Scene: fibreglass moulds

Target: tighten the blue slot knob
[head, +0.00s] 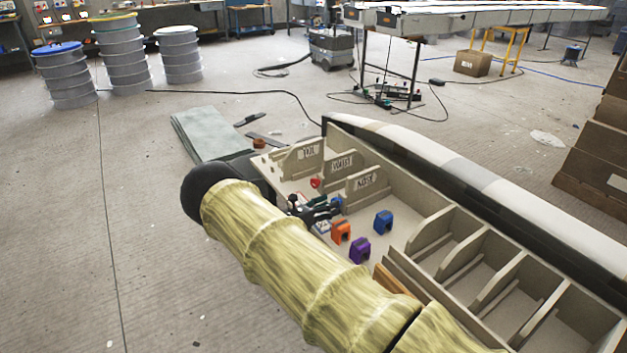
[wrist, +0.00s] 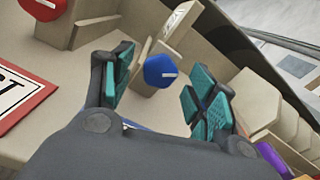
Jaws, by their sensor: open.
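The blue slot knob (wrist: 160,72) is a faceted blue disc with a short pale slot line, tilted slightly from horizontal in the wrist view. It sits against a beige wooden upright. My gripper (wrist: 163,92) is open, with one teal-padded finger on each side of the knob in the picture. Gaps show between the knob and both pads, and I cannot tell how far beyond the fingertips it lies. In the head view my gripper (head: 318,210) is low inside the wooden tray, and my arm covers part of that area. I cannot make out the blue knob clearly there.
A red knob (wrist: 42,8) with a pale slot line is at upper left, above a red-framed sign (wrist: 20,95). The wooden tray (head: 410,215) has labelled uprights and empty compartments. Orange (head: 340,231), purple (head: 360,251) and blue (head: 383,222) blocks stand right of my gripper.

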